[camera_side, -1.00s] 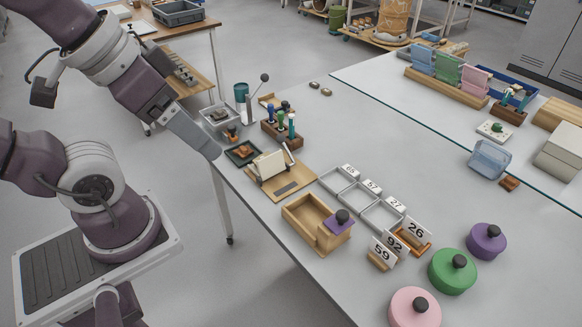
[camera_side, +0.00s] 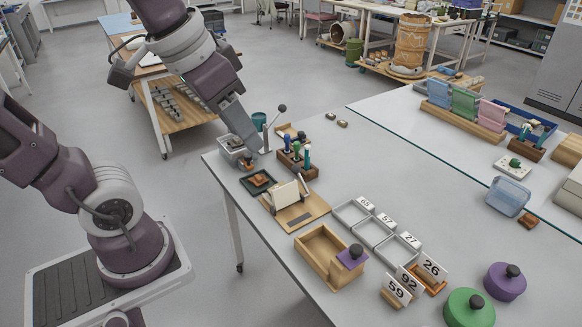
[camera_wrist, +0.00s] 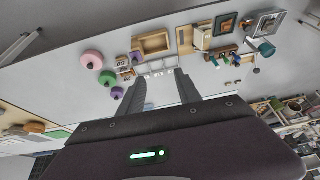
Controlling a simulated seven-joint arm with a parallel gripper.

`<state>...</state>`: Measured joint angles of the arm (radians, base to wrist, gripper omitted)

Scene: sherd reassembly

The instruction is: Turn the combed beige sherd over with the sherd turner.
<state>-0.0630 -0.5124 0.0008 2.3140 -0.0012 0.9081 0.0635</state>
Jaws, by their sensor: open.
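My gripper (camera_side: 250,140) is at the far left end of the table, in front of or above the grey tray (camera_side: 232,155) in the side view; its height is unclear. In the wrist view my gripper (camera_wrist: 160,82) has its two fingers apart with nothing between them. A wooden board with an upright cream panel (camera_side: 287,195), which looks like the sherd turner, stands near the table's left edge; it also shows in the wrist view (camera_wrist: 199,38). I cannot pick out the combed beige sherd. A dark tray (camera_side: 258,182) holds a brown piece, perhaps another sherd.
A stamp rack (camera_side: 297,160) and a lever stand (camera_side: 267,135) are close to my gripper. Nearer are an open wooden box (camera_side: 318,242), grey frames (camera_side: 352,212), number cards (camera_side: 397,291) and round lids (camera_side: 505,281).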

